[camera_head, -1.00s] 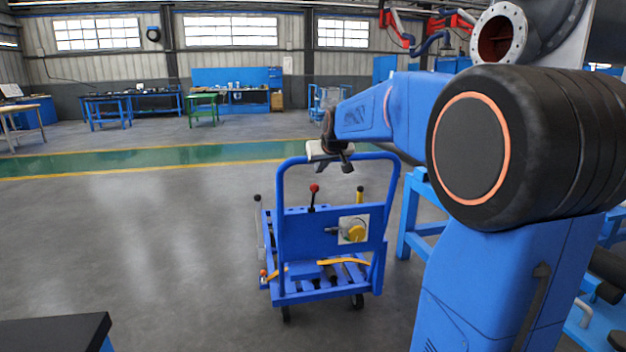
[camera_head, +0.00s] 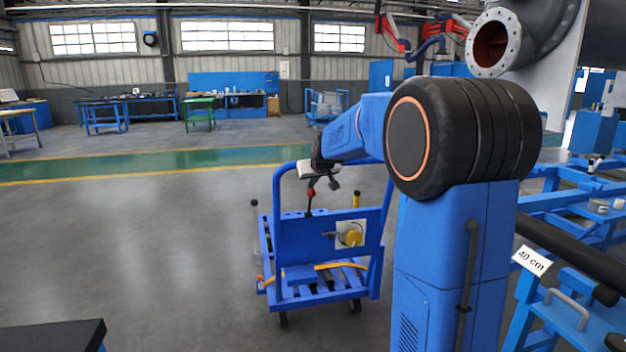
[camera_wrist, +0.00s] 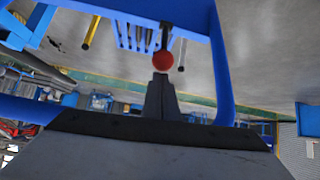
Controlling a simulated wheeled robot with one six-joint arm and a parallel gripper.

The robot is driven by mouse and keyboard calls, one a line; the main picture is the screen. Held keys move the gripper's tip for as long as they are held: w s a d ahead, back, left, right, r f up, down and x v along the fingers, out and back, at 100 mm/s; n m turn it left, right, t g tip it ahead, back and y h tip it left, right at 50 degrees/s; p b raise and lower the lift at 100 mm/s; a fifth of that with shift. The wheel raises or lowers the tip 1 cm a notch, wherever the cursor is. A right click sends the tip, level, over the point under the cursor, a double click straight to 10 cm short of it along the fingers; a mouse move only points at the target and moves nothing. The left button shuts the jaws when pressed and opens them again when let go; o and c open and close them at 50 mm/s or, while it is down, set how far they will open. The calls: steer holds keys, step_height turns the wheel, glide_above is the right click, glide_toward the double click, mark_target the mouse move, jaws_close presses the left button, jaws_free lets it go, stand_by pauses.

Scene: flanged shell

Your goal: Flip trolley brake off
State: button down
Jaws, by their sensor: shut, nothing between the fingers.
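The blue trolley (camera_head: 288,238) stands on the floor with its tall handle frame toward me; the frame also shows in the wrist view (camera_wrist: 222,80). A lever with a red ball knob (camera_head: 311,192) rises upright from its panel. My gripper (camera_head: 323,184) is inside the handle frame, just beside the knob in the head view. In the wrist view my gripper (camera_wrist: 161,78) is shut and empty, its tips right by the red knob (camera_wrist: 163,61). I cannot tell whether they touch it. A yellow-topped lever (camera_head: 356,199) and a black-topped lever (camera_head: 254,204) stand at the trolley's sides.
The trolley's handle frame surrounds my gripper closely. A yellow round part (camera_head: 351,235) sits on the trolley's panel. A blue stand with a "40 cm" sign (camera_head: 531,261) is at the right. A dark tabletop (camera_head: 50,335) is at the lower left. Floor left of the trolley is clear.

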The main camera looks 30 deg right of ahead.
steer(key=shift+w+f, duration=0.35)
steer(key=shift+s, duration=0.15)
